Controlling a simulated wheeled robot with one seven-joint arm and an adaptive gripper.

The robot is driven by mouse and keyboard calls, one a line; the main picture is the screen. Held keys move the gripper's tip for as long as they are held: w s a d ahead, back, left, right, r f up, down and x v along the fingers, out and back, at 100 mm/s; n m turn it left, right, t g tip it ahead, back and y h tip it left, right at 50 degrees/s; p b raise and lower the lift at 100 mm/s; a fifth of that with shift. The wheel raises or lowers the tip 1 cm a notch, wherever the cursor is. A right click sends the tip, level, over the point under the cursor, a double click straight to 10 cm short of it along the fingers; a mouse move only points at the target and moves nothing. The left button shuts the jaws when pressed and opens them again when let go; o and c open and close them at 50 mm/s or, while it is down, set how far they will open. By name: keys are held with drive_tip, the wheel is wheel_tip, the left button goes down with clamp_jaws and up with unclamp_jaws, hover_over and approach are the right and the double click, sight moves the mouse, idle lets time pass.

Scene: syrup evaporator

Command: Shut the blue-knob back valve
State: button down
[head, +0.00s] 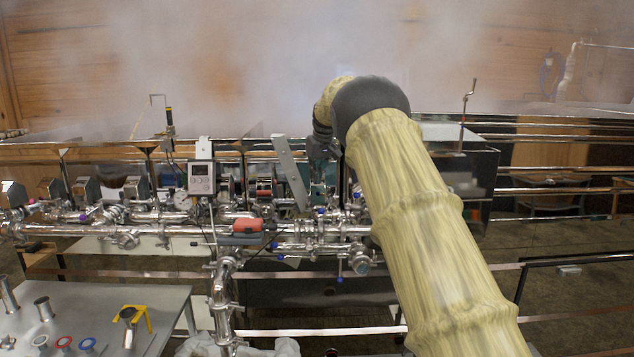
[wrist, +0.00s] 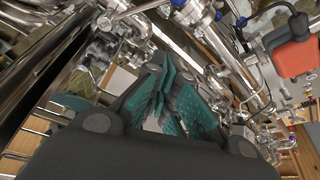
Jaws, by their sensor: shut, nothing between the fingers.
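My gripper (head: 318,187) hangs over the pipework right of centre in the head view, partly hidden by my arm. In the wrist view its teal-padded fingers (wrist: 172,98) are together with nothing between them. Several small blue knobs show on the steel pipes: one (head: 320,211) just below my gripper, one (head: 280,257) lower left and a handle with a blue end (head: 339,279) below. In the wrist view blue knobs (wrist: 241,21) show at the top, beyond the fingers. I cannot tell which is the back valve. No contact with a knob is visible.
A red-and-grey box (head: 247,227) sits on the pipes left of my gripper; it shows in the wrist view (wrist: 294,45). A white digital meter (head: 201,178) stands behind it. A grey table (head: 150,310) is front left. Steam clouds the back.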

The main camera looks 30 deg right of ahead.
wheel_tip(320, 180, down, 9)
drive_tip(key=s+p, duration=0.1)
drive_tip(key=p, duration=0.5)
drive_tip(key=shift+r, duration=0.2)
idle(0.5)
drive_tip(key=shift+s, duration=0.1)
